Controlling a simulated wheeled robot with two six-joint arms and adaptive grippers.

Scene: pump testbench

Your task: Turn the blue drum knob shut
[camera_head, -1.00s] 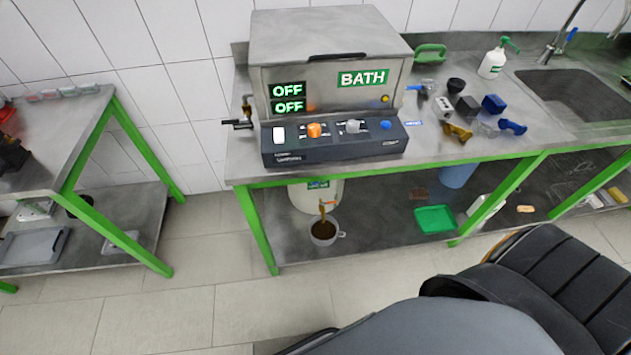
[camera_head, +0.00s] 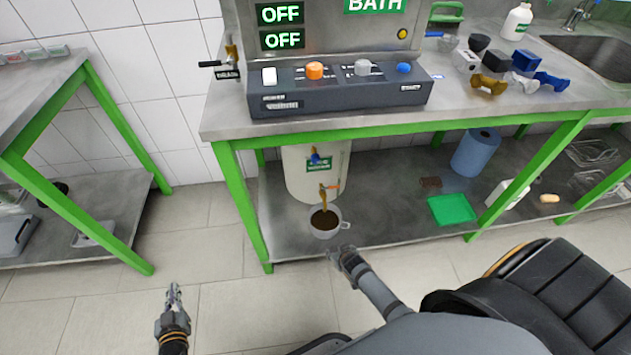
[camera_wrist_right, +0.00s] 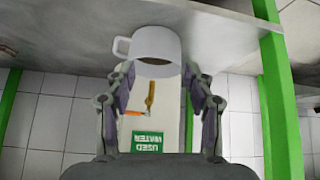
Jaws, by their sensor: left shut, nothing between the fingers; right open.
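The blue drum knob (camera_head: 315,159) sits on the front of the white drum (camera_head: 300,185) under the bench, by its green label. I cannot make it out in the right wrist view. Lower on the drum, a spout with an orange lever (camera_head: 332,187) pours a brown stream into a white mug (camera_head: 326,222) on the lower shelf. My right gripper (camera_head: 340,252) is open and empty, low in front of the mug. The upside-down right wrist view shows its fingers (camera_wrist_right: 160,85) spread, with mug and drum beyond. My left gripper (camera_head: 173,289) is shut and empty, further left over the floor.
The green bench leg (camera_head: 243,200) stands left of the drum, and the benchtop edge (camera_head: 400,125) runs above.

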